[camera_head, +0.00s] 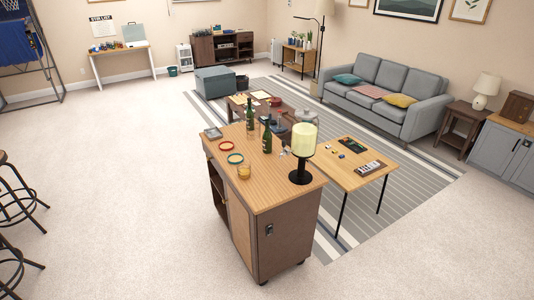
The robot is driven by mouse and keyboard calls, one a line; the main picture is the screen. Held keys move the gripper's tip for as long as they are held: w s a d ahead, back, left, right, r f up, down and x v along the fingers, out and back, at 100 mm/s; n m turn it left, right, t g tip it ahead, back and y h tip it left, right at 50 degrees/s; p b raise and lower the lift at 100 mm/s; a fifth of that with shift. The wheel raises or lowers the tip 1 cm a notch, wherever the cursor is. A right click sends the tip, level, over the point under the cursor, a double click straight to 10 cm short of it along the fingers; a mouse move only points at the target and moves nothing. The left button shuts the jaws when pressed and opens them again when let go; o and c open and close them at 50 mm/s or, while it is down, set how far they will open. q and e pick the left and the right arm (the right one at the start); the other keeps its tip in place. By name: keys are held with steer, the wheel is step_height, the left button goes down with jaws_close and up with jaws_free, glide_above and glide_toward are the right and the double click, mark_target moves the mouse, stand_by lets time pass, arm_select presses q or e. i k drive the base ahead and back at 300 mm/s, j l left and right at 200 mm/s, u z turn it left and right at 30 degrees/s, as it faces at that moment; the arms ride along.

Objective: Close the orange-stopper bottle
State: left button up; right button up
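Two dark green bottles stand upright on the wooden top of a bar cart (275,188) in the middle of the view. The nearer bottle (267,140) is right of the top's middle, and the farther bottle (250,117) is near the back edge. Both are too small to tell the stopper colour or whether either is closed. No orange stopper can be made out for certain. Neither of my grippers is in view.
On the cart are a red coaster (226,146), a teal coaster (235,158), an amber glass (244,172) and a lit lamp (301,141). A low table (343,181) stands to its right, stools (14,200) far left. Carpet left of the cart is clear.

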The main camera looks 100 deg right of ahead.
mark_target(267, 136)
steer(key=z, duration=3.15)
